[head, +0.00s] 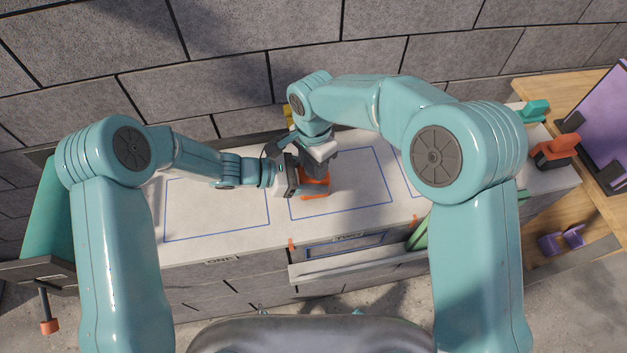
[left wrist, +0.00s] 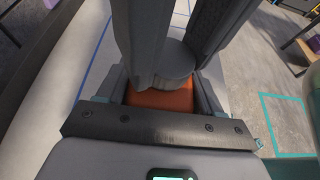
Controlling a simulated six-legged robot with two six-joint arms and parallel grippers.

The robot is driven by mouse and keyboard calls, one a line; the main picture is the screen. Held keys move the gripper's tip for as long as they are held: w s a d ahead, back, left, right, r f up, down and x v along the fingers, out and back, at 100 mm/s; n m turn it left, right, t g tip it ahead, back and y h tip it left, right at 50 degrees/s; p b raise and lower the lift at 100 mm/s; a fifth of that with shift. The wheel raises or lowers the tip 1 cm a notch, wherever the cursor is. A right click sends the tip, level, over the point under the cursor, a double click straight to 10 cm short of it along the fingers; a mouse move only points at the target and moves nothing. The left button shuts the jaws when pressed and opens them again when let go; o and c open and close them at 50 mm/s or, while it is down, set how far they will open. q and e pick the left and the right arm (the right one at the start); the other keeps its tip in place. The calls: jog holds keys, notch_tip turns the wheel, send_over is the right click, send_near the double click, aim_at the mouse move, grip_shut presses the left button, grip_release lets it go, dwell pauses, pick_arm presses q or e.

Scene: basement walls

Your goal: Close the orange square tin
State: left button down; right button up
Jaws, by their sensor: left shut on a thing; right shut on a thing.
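The orange square tin (head: 314,189) stands on the white worktop, inside the middle blue outline. My left gripper (head: 298,187) comes in from the left and is shut on the tin. In the left wrist view, its fingers flank the tin's orange body (left wrist: 160,99). My right gripper (head: 319,167) reaches down from above, right over the tin. In the left wrist view, its two long dark fingers hold a round grey piece (left wrist: 173,66) just above the orange, which looks like the lid or its knob. Whether the lid is seated is hidden by the grippers.
The white worktop (head: 215,215) is clear to the left. A shallow drawer (head: 350,258) is partly out at the front. A grey block wall rises behind.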

pick_arm(q)
jog(key=shift+s, duration=0.1)
pick_arm(e)
jog(key=m, duration=0.5)
jog(key=shift+w+m, duration=0.1)
jog(key=shift+m, duration=0.2)
jog(key=m, duration=0.6)
jog(key=o, duration=1.3)
jog(key=shift+c, duration=0.2)
jog(key=shift+r, duration=0.1)
notch_tip(320, 180, up, 12)
jog(key=shift+d, duration=0.1)
pick_arm(q)
jog(key=shift+c, duration=0.5)
grip_release()
